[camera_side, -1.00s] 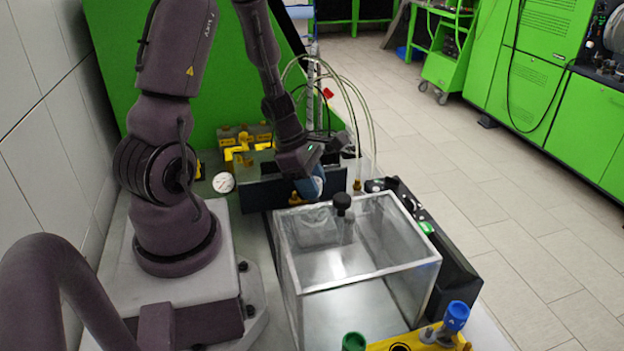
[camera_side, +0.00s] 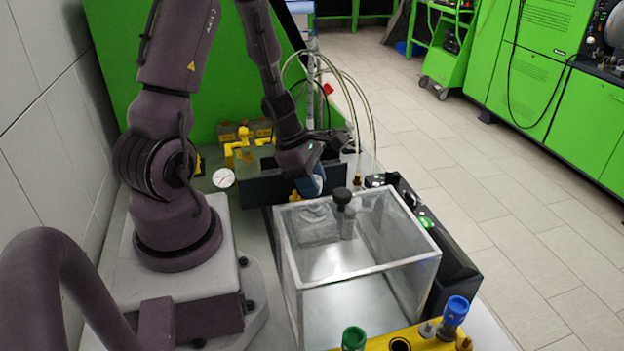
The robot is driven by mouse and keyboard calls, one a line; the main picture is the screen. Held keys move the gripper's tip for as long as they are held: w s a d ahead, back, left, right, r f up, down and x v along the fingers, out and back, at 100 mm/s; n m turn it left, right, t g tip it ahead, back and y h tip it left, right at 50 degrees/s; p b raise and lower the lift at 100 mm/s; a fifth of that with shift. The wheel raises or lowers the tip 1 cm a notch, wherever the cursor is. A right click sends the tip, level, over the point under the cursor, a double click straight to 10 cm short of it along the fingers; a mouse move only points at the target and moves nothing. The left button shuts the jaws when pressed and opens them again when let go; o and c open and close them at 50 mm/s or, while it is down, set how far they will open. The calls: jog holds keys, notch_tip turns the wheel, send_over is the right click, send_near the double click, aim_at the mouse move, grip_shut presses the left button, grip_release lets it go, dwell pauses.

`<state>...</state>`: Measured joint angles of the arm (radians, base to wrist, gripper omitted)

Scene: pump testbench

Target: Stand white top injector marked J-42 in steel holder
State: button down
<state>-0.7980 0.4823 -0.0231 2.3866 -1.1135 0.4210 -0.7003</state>
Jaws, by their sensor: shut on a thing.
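My gripper (camera_side: 316,184) points down at the back left edge of the clear box and is shut on the injector, which is mostly hidden behind the fingers and the wall. Its white top and J-42 mark cannot be made out. A pale round shape (camera_side: 313,213) shows through the clear wall below the gripper; I cannot tell whether it belongs to the injector or a holder. A black-topped piece with a grey body (camera_side: 343,198) stands upright at the box, right of my gripper. The steel holder cannot be told apart clearly.
A clear box with a metal rim (camera_side: 365,272) fills the middle of the bench. In front, a yellow rack (camera_side: 425,335) has a blue-topped piece (camera_side: 456,311), a green-topped piece (camera_side: 353,339) and an empty hole. A dark panel (camera_side: 260,193), hoses and a gauge (camera_side: 224,178) are behind.

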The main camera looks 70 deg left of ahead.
jog(key=shift+f, duration=0.1)
jog(key=c, duration=0.7)
grip_release()
jog(key=shift+r, duration=3.5)
